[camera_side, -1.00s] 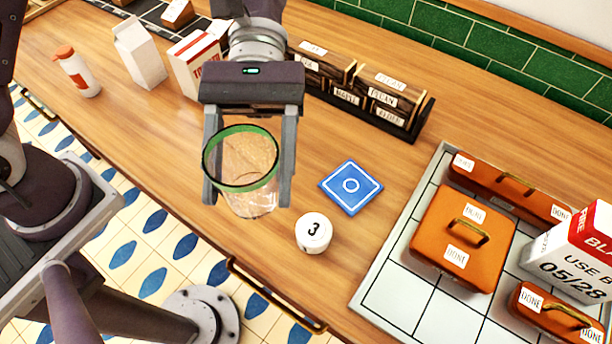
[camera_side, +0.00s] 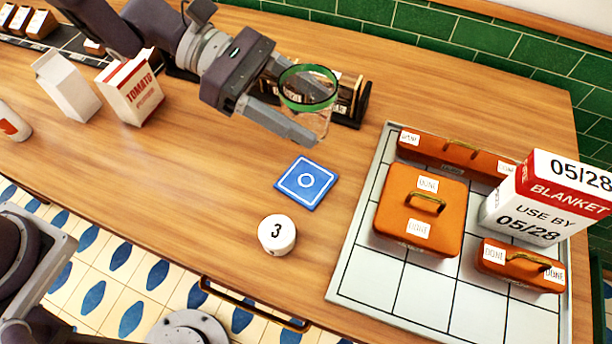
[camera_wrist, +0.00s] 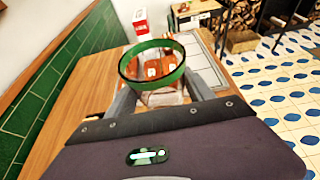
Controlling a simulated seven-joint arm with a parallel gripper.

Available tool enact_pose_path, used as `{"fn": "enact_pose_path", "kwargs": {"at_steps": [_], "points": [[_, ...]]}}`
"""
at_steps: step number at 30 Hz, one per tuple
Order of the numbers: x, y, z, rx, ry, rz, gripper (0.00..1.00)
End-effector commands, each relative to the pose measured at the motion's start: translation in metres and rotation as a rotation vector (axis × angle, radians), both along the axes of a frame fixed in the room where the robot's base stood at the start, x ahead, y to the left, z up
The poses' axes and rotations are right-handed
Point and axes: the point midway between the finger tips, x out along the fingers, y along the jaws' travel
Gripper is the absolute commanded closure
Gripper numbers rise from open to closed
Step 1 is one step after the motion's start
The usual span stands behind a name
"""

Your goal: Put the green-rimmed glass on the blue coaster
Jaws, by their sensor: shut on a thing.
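The green-rimmed glass (camera_side: 308,92) is clear with a wide green band at its mouth. My gripper (camera_side: 300,115) is shut on it and holds it in the air, mouth up and slightly tilted. The glass also shows between the fingers in the wrist view (camera_wrist: 154,68). In the side view the blue coaster (camera_side: 291,187) lies flat and bare on the wooden counter, with a white ring at its centre. The glass appears above and beyond the coaster in the picture, clear of it. I cannot make out the coaster in the wrist view.
A tiled tray (camera_side: 385,285) with orange boxes (camera_side: 415,210) and a white-and-red carton (camera_side: 540,205) is at right. A dark rack (camera_side: 350,108) stands behind the glass. A tomato carton (camera_side: 130,92) stands left.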

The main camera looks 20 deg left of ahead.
Motion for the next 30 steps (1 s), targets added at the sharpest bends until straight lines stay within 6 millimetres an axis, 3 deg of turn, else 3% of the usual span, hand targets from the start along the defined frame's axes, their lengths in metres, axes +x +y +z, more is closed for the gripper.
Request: {"fn": "enact_pose_path", "kwargs": {"at_steps": [18,21,30], "points": [[-0.001,0.000,-0.125,-0.001,0.002,-0.002,0.89],[-0.001,0.000,-0.136,-0.002,-0.001,-0.001,0.89],[0.000,0.000,-0.138,-0.002,-0.002,-0.002,0.89]]}}
